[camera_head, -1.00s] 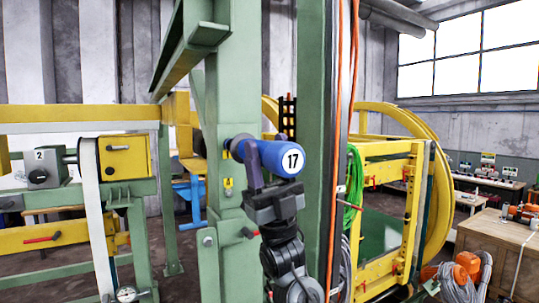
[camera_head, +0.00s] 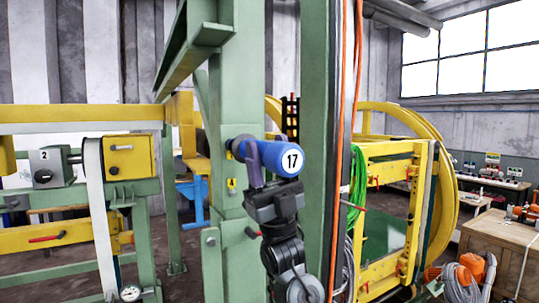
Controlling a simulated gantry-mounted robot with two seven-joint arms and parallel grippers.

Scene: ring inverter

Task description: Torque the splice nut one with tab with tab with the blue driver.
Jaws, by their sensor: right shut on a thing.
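The blue driver (camera_head: 273,156) is a blue cylinder with a white end marked 17. My right gripper (camera_head: 256,165) is shut around its body and holds it level, its far nose pointing left against or just in front of the green column (camera_head: 226,85). The splice nut is not visible; the driver's nose may hide it, and I cannot tell whether they touch. My left gripper is not in view.
A grey block marked 2 (camera_head: 52,166) and a yellow box (camera_head: 127,157) stand on the green frame at left. Orange cables (camera_head: 338,150) and a green cable coil (camera_head: 357,185) hang right of the driver. A wooden crate (camera_head: 495,245) stands at far right.

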